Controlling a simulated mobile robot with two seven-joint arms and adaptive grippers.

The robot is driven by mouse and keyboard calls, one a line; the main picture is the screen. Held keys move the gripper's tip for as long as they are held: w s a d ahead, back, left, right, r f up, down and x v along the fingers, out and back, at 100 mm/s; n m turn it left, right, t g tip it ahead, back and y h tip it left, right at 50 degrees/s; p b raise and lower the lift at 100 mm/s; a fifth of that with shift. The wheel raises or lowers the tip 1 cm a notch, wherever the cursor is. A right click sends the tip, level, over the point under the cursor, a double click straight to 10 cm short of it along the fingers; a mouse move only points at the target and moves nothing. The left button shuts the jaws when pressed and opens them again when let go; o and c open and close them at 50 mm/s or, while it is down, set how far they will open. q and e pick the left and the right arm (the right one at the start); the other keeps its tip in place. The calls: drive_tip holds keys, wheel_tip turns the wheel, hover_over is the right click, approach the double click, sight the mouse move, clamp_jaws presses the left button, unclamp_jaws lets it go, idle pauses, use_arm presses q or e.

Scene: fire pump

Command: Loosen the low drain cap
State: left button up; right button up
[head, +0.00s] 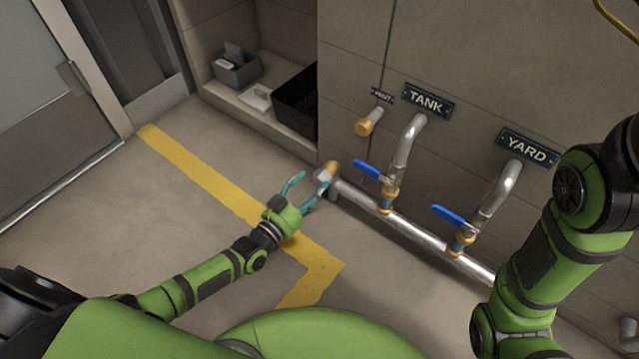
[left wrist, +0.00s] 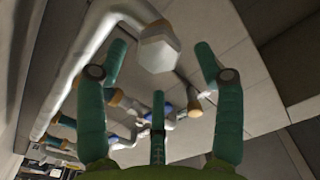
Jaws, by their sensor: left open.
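The low drain cap (head: 328,169) is a brass-coloured end on the left end of the low silver pipe, close to the floor. In the left wrist view a pale faceted cap (left wrist: 158,52) with a brass collar lies ahead, between the two outer fingertips and beyond the middle finger. My left gripper (head: 307,190) is open beside the cap, with its teal fingers spread. In the left wrist view the fingers (left wrist: 160,60) show a gap on either side of the cap. Contact is not visible. My right gripper is outside both views.
The low pipe (head: 415,235) runs along the wall, with two blue-handled valves (head: 367,170) (head: 448,215) under the TANK (head: 428,101) and YARD (head: 528,147) signs. A brass-ended stub (head: 368,122) sticks out above. The floor left of the yellow line (head: 200,175) is clear.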

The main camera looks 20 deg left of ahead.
use_arm(q)
drive_tip(key=shift+b+x, duration=0.4)
drive_tip(key=shift+x, duration=0.7)
drive_tip(key=shift+w+d, duration=0.1)
drive_tip(key=shift+w, duration=0.1)
drive_tip(key=shift+r, duration=0.1)
drive_tip(key=c, duration=1.1)
